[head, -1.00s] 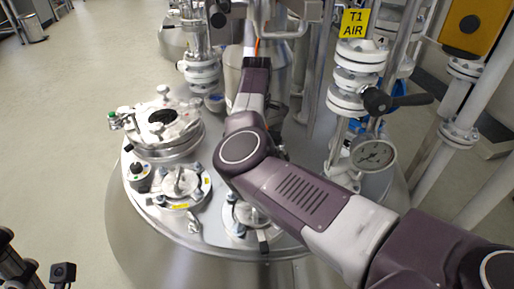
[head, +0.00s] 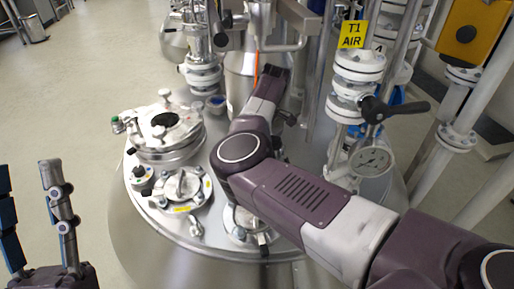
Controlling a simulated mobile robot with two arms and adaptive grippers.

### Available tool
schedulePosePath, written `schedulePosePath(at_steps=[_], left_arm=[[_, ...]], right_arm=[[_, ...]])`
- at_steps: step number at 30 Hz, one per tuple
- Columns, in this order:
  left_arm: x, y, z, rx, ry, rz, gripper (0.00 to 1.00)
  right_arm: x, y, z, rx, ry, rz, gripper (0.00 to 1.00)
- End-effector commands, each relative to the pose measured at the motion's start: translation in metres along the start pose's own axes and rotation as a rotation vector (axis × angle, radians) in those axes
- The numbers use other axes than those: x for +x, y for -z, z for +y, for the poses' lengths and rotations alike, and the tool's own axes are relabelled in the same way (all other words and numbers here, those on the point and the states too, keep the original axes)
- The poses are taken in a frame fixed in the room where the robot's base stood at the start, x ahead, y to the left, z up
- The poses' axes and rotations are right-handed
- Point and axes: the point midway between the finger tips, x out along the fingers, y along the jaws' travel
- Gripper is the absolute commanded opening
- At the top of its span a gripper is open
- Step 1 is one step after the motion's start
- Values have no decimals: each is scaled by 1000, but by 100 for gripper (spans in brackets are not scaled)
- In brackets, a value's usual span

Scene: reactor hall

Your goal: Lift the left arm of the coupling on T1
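The vessel (head: 160,235) stands in the middle, under a yellow sign (head: 353,34) reading "T1 AIR". Several fittings sit on its lid. I cannot make out for sure which one is the coupling or its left arm; my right arm covers part of the lid. My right arm comes in from the right and reaches over the lid toward the pipes at the back. Its gripper is hidden behind the arm. My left gripper (head: 27,172) is at the lower left, pointing up, its fingers apart and empty, clear of the vessel.
A black-handled valve (head: 393,108) and a round gauge (head: 371,160) stand at the right of the lid. A round hatch (head: 163,133) and a flanged port (head: 180,190) are at the left. White pipes (head: 470,105) rise on the right.

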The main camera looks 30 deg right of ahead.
Motion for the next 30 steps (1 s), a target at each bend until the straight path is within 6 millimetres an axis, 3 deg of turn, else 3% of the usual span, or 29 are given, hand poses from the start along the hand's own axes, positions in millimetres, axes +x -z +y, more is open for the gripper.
schedulePosePath(at_steps=[9,22,23,24,27,30], left_arm=[[-5,-61,-7,15,10,-288,40],[-9,-71,-8,17,12,-332,40],[-9,-71,-8,17,12,-332,40],[-9,-71,-8,17,12,-332,40],[-9,-71,-8,17,12,-331,40],[-9,-71,-8,17,12,-331,40]], right_arm=[[-5,4,0,2,-2,154,0],[-4,4,0,0,-3,180,0],[-4,4,0,0,-3,180,17],[-4,4,0,0,-3,180,22],[-4,4,0,0,-3,180,32],[-4,4,0,0,-3,179,32]])
